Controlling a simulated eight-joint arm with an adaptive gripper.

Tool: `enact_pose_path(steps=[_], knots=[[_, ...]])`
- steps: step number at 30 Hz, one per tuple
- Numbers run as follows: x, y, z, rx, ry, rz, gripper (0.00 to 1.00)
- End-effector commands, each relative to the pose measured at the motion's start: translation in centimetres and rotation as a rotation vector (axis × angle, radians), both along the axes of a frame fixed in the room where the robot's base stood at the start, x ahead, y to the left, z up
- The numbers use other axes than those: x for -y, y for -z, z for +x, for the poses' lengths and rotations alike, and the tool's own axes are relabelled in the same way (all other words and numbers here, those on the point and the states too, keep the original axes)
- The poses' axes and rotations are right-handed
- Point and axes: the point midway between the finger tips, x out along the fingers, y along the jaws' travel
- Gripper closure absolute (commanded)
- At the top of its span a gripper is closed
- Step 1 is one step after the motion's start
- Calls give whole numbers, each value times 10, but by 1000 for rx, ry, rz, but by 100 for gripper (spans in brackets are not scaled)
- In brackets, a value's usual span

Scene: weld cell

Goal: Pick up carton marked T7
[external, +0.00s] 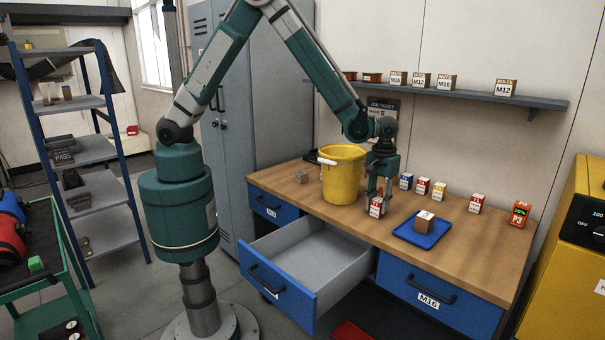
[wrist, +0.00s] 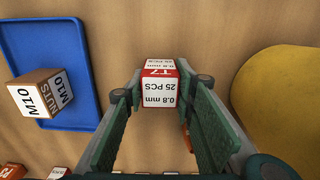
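The carton marked T7 (wrist: 160,88) is a small white box with a red band, its lettering upside down in the wrist view. My gripper (wrist: 160,92) has one finger on each side of it, with no clear gap at the fingertips, and appears shut on it. In the external view, my gripper (external: 378,192) points down at the workbench, with the carton (external: 376,208) at its fingertips, between the yellow bucket and the blue tray. Whether the carton's underside touches the bench cannot be told.
A yellow bucket (external: 342,178) stands close left of my gripper. A blue tray (external: 408,236) holding an M10 nuts box (external: 424,221) lies to the right. Several small cartons stand behind it. An open drawer (external: 282,287) juts out in front. A shelf (external: 480,97) runs above the bench (external: 480,255).

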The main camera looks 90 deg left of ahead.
Motion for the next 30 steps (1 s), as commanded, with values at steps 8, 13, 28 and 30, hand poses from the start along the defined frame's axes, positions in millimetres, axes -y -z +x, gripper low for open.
enact_pose_path(steps=[8, 13, 28, 30], knots=[[0, 0, 0, 0, 0, 0, 86], [0, -2, 0, 0, 0, 0, 86], [0, -42, 0, 0, 0, 0, 86], [0, -52, 0, 0, 0, 0, 86]])
